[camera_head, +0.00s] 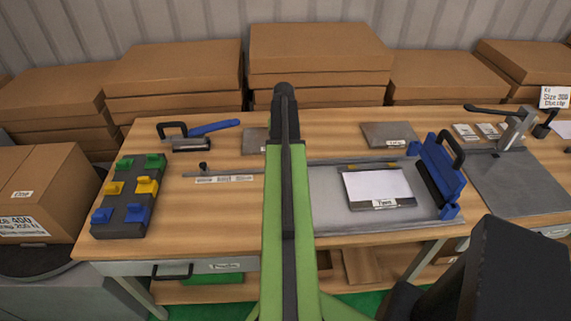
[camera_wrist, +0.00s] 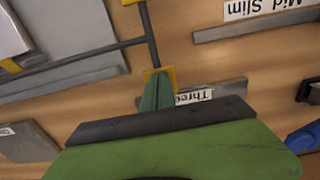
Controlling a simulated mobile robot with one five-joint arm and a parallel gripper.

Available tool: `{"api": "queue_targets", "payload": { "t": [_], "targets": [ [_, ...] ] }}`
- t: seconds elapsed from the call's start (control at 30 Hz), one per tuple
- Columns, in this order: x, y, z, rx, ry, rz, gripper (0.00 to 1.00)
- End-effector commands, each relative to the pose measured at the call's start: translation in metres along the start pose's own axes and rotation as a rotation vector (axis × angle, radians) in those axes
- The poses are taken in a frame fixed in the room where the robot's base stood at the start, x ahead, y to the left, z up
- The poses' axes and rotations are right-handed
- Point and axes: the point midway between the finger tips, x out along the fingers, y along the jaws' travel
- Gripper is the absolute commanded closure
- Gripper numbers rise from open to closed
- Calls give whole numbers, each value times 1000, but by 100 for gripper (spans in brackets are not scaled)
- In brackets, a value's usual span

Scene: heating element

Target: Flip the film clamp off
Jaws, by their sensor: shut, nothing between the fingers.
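The blue hinged piece with a black handle (camera_head: 440,175) stands tilted up at the right end of the grey tray (camera_head: 330,219); it looks like the film clamp, but I cannot be certain. A yellow-marked plate with a white sheet (camera_head: 378,186) lies on the tray. My gripper (camera_wrist: 158,74) shows in the wrist view as green fingers with yellow tips, shut and empty, over bare wood at the end of a dark rod (camera_wrist: 147,22). In the head view my green arm hides the gripper. The blue piece is well to the right of my arm and apart from it.
A dark block with coloured clips (camera_head: 124,195) stands at the left. A blue-handled tool (camera_head: 213,127) lies behind it. A lever press (camera_head: 515,130) stands at the far right. Cardboard boxes (camera_head: 318,53) line the back. Bare wood (camera_head: 220,220) lies left of my arm.

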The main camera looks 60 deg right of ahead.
Motion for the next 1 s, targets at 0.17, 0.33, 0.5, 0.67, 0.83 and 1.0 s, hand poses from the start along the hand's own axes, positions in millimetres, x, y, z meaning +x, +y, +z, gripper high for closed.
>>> {"api": "queue_targets", "payload": {
  "t": [0.17, 0.33, 0.5, 0.67, 0.83, 1.0],
  "targets": [
    [5, 0, 0, 0, -1, 0, 100],
    [8, 0, 0, -1, -1, 0, 100],
    [12, 0, 0, -1, -1, 0, 100],
    [15, -1, 0, -1, 0, 0, 100],
    [10, -1, 0, -1, 0, 0, 100],
    [-6, -1, 0, -1, 0, 0, 100]
  ]
}}
